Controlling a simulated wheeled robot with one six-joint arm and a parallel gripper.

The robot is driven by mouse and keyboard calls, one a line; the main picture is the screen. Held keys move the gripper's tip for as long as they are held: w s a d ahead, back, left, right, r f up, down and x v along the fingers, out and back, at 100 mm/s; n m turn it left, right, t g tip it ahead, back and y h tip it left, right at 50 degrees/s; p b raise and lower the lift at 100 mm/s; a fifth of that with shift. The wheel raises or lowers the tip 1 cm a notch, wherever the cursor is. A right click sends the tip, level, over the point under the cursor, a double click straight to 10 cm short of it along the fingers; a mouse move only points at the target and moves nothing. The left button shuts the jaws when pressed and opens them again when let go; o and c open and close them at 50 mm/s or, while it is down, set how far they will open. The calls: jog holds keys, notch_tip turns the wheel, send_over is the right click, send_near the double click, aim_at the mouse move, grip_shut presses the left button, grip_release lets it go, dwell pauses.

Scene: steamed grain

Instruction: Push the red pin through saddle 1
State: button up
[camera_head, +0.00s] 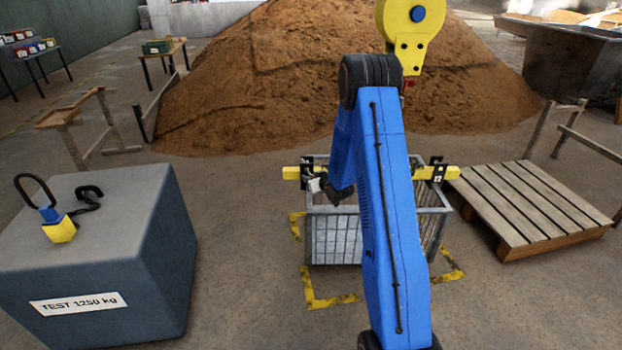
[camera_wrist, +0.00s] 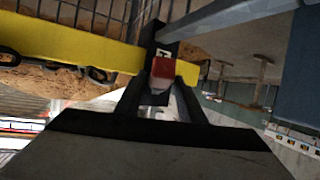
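The red pin (camera_wrist: 162,69) shows as a red block between the fingertips of my gripper (camera_wrist: 160,84) in the wrist view. The fingers appear closed on its sides. Just beyond it is a black saddle (camera_wrist: 161,45) with a pale mark on the yellow beam (camera_wrist: 70,45). Whether the pin's tip is inside the saddle is hidden. In the head view my gripper (camera_head: 318,185) is low at the left saddle (camera_head: 306,168), partly behind my blue arm. Another black saddle (camera_head: 437,171) sits near the beam's right end. The saddle numbers are not legible.
A wire-sided metal basket (camera_head: 330,238) stands under the beam within yellow floor marks. A grey test weight (camera_head: 95,255) is at left, a wooden pallet (camera_head: 525,205) at right. A yellow hook block (camera_head: 408,30) hangs above, before a large grain heap (camera_head: 260,80).

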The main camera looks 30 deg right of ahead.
jog(key=shift+w+d+r, duration=0.1)
jog(key=shift+d+r, duration=0.1)
jog(key=shift+r, duration=0.1)
